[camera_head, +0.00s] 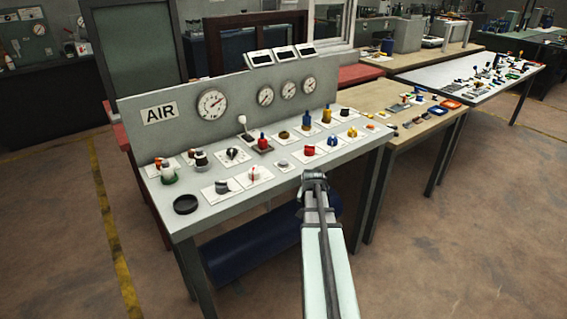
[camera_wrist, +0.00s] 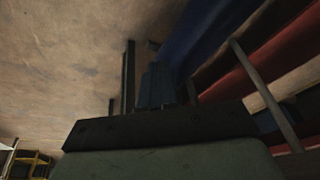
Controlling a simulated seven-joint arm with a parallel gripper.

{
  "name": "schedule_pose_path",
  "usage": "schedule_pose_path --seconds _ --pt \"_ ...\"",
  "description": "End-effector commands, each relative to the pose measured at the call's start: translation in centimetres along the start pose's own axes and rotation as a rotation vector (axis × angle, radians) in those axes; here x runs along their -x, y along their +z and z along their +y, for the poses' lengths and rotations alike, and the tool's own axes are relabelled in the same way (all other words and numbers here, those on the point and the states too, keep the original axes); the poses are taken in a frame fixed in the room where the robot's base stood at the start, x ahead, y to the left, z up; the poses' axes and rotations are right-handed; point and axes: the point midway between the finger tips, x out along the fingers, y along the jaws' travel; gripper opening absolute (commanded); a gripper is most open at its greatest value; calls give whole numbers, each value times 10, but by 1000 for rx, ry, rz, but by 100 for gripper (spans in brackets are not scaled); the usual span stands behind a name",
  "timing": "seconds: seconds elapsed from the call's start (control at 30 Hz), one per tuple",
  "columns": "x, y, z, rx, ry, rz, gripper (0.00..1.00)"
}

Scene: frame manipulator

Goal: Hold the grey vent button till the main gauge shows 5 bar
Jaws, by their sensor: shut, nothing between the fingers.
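The main gauge (camera_head: 212,104) is the largest dial, on the upright panel beside the AIR sign. Its needle shows, but the scale is too small to read. A small grey button (camera_head: 283,163) on a white plate near the front of the sloping console looks like the vent button. My gripper (camera_head: 314,178) is at the console's front edge in the head view, to the right of that button and apart from it. In the wrist view the gripper fingers (camera_wrist: 157,86) are together and empty, with floor behind them. The button does not show in the wrist view.
The console (camera_head: 230,205) carries several knobs, levers and coloured buttons close together. A black round dish (camera_head: 185,204) sits at its front left. A blue tank (camera_head: 245,250) lies beneath. A wooden bench (camera_head: 425,125) with small parts adjoins on the right. Floor in front is clear.

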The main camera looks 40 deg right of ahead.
Motion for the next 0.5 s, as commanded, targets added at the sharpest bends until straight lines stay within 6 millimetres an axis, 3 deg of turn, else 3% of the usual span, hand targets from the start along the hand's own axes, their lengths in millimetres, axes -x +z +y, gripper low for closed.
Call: schedule_pose_path --seconds 0.1,0.5 --pt "22 -29 12 -41 -10 43 0" --pt "105 -112 50 -156 -58 180 0"
